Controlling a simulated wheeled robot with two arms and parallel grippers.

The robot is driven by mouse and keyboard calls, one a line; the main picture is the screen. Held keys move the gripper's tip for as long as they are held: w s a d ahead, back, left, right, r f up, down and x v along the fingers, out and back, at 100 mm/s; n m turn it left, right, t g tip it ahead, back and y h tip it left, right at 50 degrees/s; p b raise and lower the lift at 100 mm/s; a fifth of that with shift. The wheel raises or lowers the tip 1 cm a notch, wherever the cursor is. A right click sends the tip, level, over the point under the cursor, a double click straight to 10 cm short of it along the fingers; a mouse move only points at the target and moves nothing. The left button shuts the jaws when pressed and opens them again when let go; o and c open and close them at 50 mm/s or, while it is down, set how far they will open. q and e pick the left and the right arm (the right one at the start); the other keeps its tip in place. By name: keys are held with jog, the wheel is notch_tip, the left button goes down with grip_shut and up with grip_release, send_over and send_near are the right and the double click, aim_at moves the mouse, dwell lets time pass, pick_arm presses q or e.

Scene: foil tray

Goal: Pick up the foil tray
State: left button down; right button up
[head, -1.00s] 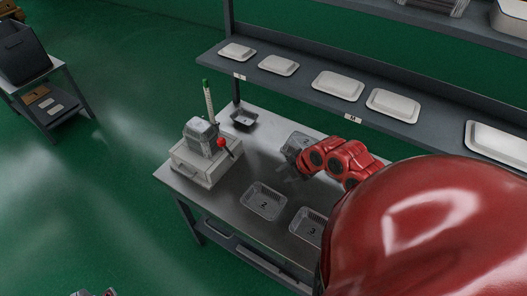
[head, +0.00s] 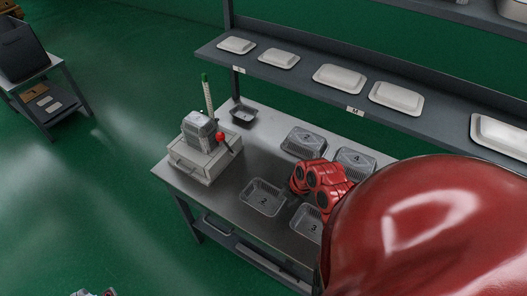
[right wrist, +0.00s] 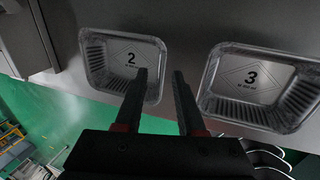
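Several foil trays lie on the grey metal table. The tray marked 2 (head: 246,203) is near the front edge, and the tray marked 3 (head: 307,240) is to its right, partly hidden by my red arm. Both show in the right wrist view, tray 2 (right wrist: 92,62) at left and tray 3 (right wrist: 215,85) at right. My right gripper (right wrist: 158,73) is open and empty there. Its left finger overlaps the right side of tray 2, and its right finger shows over the gap between the trays. My left gripper (head: 97,292) barely shows at the bottom left edge.
Two more foil trays (head: 303,142) (head: 355,161) lie at the back. A grey machine with a red knob (head: 203,150) and a small dark tray (head: 243,115) stand at the left. A shelf (head: 340,101) with white lidded trays runs behind the table.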

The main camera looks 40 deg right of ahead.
jog(key=p+x, duration=0.2)
jog(key=x, duration=0.1)
jog(key=shift+s+a, duration=0.15)
jog(key=shift+a, duration=0.15)
jog(key=shift+x, duration=0.95)
jog(key=shift+d, duration=0.1)
grip_shut()
